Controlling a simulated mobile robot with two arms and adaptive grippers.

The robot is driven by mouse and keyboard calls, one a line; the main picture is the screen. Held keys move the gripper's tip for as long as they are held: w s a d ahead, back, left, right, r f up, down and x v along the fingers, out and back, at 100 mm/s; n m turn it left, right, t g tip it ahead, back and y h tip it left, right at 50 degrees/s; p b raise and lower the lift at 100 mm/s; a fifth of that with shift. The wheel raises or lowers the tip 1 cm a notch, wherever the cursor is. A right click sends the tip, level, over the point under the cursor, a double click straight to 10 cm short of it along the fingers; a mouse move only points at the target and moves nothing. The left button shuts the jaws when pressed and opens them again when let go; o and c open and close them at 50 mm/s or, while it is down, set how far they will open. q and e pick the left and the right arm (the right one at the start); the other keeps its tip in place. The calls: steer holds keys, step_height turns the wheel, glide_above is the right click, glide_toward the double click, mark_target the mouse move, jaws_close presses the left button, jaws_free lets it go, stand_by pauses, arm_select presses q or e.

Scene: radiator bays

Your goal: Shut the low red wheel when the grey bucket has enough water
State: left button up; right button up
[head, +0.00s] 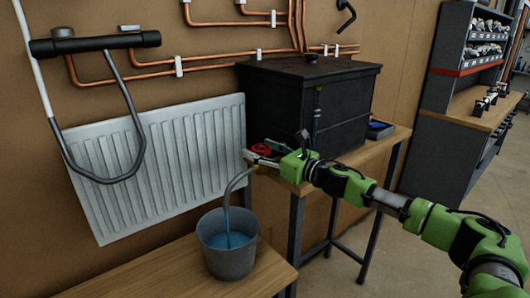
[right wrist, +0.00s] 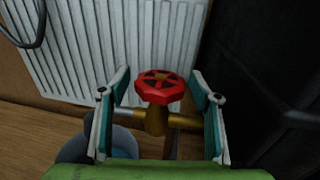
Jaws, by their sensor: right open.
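The red wheel (right wrist: 160,87) sits on top of a brass valve (right wrist: 157,121), between the spread fingers of my right gripper (right wrist: 160,112) in the right wrist view. The fingers are apart from it on both sides. In the head view the wheel (head: 262,150) is small, just left of my right gripper (head: 270,153). The grey bucket (head: 228,262) stands on a wooden bench, with blue water (head: 229,239) inside below the rim. A grey spout (head: 233,182) curves down into it. In the right wrist view the bucket (right wrist: 76,150) is partly hidden behind a finger. My left gripper is not in view.
A white radiator (head: 155,165) hangs behind the wooden bench (head: 180,275). A black tank (head: 305,105) stands on a table right of the wheel. Copper pipes (head: 220,68) run along the wall. A shelf unit (head: 450,110) stands at the far right.

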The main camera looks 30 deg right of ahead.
steer(key=shift+s, duration=0.1)
steer(key=shift+v, duration=0.9)
steer(key=v, duration=1)
steer(key=shift+s+f, duration=0.1)
steer(key=shift+f, duration=0.05)
stand_by(0.4)
